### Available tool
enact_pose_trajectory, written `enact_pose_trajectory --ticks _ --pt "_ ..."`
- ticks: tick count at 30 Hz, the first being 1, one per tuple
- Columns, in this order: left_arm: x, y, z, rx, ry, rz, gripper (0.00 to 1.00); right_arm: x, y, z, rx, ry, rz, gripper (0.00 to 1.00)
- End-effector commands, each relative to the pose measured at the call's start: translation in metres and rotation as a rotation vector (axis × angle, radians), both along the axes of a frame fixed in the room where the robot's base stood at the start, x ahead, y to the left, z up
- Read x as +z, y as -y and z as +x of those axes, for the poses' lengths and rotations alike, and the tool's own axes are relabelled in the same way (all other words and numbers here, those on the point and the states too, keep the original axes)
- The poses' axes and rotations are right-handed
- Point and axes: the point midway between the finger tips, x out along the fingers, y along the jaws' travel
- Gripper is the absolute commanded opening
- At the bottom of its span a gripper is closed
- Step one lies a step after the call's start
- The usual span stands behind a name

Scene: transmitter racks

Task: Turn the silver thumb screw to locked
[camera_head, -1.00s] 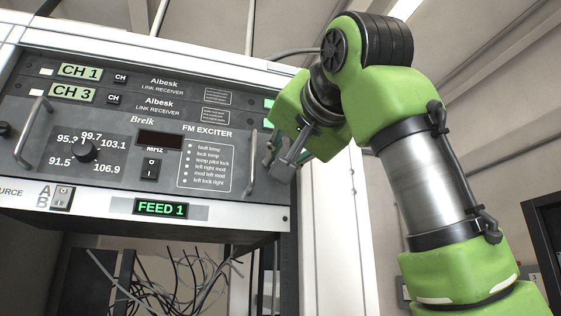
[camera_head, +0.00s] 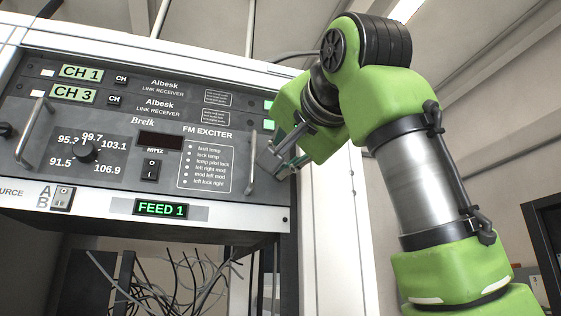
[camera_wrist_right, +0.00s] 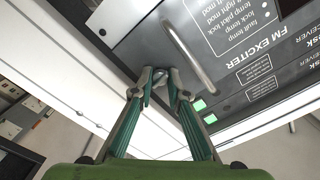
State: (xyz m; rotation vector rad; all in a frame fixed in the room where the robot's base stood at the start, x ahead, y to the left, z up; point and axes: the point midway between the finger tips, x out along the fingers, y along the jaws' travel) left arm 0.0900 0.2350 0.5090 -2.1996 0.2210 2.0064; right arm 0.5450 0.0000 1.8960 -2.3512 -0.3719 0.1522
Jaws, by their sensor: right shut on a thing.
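The silver thumb screw (camera_wrist_right: 160,78) shows as a small grey piece between my fingertips in the right wrist view, at the edge of the FM exciter panel beside the handle. My right gripper (camera_wrist_right: 162,82) is shut on it. In the head view my right gripper (camera_head: 273,164) reaches the right edge of the panel, just right of the silver handle, and its fingers hide the screw. No lock marking on the screw can be read. My left gripper is in neither view.
The FM exciter panel (camera_head: 120,175) carries a tuning knob (camera_head: 86,151) and a right handle (camera_head: 251,162) close to my fingers. Link receivers (camera_head: 160,92) are above. Loose cables (camera_head: 165,285) hang below the lit FEED 1 display (camera_head: 160,208).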

Motion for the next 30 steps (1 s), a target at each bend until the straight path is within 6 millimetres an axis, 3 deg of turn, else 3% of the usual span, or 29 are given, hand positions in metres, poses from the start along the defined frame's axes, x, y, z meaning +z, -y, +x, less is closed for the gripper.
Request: enact_pose_trajectory --ticks 30 --pt "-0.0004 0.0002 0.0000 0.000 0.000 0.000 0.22 0.0034 0.0011 -0.0014 -0.001 0.000 0.033 0.00"
